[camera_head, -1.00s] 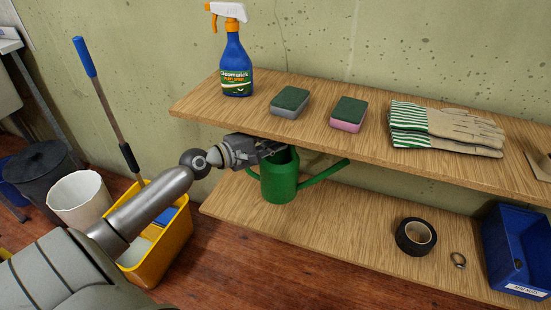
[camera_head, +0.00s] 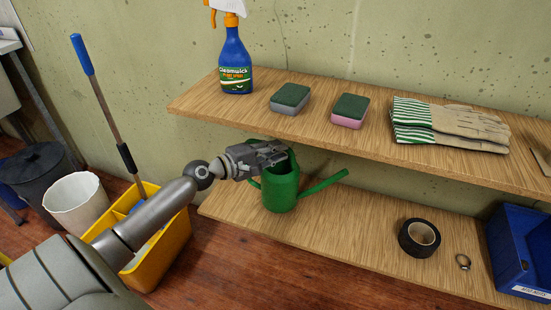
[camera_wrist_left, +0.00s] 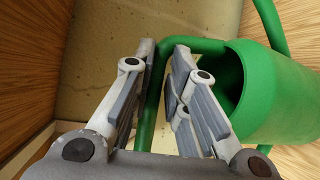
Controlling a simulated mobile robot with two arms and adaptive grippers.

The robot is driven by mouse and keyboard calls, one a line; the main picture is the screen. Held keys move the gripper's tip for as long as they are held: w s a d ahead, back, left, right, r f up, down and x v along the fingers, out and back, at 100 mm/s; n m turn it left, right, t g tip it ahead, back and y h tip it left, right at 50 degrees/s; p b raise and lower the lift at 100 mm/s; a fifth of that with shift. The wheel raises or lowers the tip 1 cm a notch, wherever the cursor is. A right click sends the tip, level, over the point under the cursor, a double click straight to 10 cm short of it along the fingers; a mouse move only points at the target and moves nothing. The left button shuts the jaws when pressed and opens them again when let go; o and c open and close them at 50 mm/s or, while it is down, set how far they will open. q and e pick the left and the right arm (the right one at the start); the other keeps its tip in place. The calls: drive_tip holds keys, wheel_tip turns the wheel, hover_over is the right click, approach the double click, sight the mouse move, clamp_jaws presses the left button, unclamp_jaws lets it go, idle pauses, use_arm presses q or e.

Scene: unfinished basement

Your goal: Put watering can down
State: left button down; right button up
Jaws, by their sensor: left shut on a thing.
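The green watering can (camera_head: 280,190) is at the left part of the lower shelf (camera_head: 340,228), below the upper shelf's front edge. It looks upright, with its spout pointing right. I cannot tell whether its base touches the lower shelf. My left gripper (camera_head: 276,154) is at the top of the can and shut on its handle. In the left wrist view the green handle (camera_wrist_left: 150,110) runs between the fingers (camera_wrist_left: 158,75), and the can's open mouth (camera_wrist_left: 228,85) is to the right. My right gripper is out of view.
The upper shelf (camera_head: 200,100) holds a blue spray bottle (camera_head: 235,62), two sponges (camera_head: 290,97) and striped gloves (camera_head: 450,127). Black tape (camera_head: 419,238), a small ring (camera_head: 463,262) and a blue bin (camera_head: 520,255) are on the lower shelf. A yellow bucket (camera_head: 165,250) stands left.

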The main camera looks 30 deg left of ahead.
use_arm(q)
drive_tip(key=shift+w+a+f+b, duration=0.15)
drive_tip(key=shift+f+b, duration=0.35)
drive_tip(key=shift+f, duration=0.55)
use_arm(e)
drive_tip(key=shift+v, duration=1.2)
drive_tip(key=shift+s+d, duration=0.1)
use_arm(q)
drive_tip(key=shift+f, duration=0.1)
drive_tip(key=c, duration=1.4)
unclamp_jaws()
drive_tip(key=shift+f, duration=0.1)
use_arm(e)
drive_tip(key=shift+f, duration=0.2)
use_arm(q)
drive_tip(key=shift+r, duration=0.2)
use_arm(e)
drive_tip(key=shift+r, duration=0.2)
